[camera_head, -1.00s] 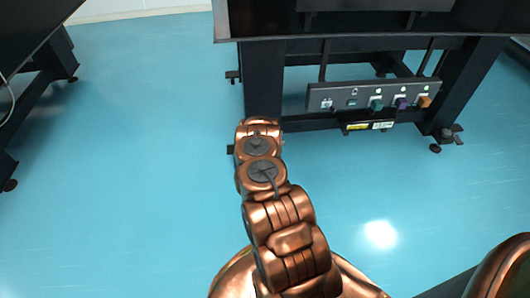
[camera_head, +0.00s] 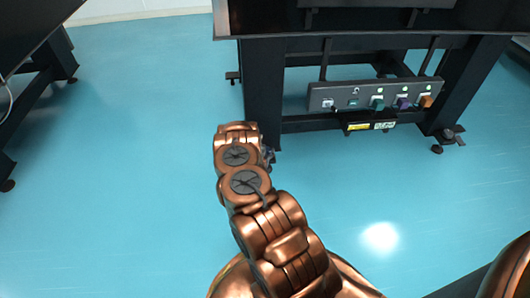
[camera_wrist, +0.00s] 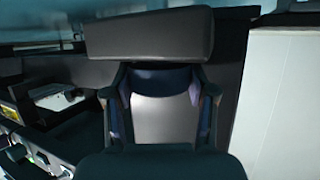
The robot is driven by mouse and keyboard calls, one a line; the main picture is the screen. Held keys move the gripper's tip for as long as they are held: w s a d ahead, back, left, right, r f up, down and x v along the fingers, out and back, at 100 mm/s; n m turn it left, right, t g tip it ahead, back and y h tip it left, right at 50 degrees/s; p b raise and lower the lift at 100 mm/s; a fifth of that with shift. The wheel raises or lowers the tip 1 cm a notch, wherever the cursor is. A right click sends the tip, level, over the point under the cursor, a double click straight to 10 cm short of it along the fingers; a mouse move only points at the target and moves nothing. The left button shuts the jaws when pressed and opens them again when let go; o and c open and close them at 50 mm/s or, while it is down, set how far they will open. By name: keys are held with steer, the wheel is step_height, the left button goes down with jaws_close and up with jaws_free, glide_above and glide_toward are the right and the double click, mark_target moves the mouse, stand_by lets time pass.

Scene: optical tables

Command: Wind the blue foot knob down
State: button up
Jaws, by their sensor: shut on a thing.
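The blue foot knob (camera_wrist: 160,76) shows in the wrist view as a dark blue curved band between the fingers of my gripper (camera_wrist: 160,110). The fingers stand on either side of it and are shut on it. Its lower part and any thread are too dark to make out. In the head view, only a small dark part of my gripper (camera_head: 268,157) shows beside my copper arm, at the base of the table's near left leg (camera_head: 263,95). The knob is hidden there.
The black optical table (camera_head: 350,30) stands ahead. A grey control panel (camera_head: 340,94) with green, purple and orange parts hangs low under it. Another dark table's leg (camera_head: 55,60) stands at far left. The blue floor (camera_head: 130,190) between is clear.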

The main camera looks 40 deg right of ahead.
steer(key=shift+w+a, duration=0.1)
steer(key=shift+a, duration=0.05)
steer(key=o, duration=1)
steer(key=shift+c, duration=0.2)
steer(key=shift+o, duration=1)
steer(key=v, duration=1.2)
steer(key=shift+r, duration=0.1)
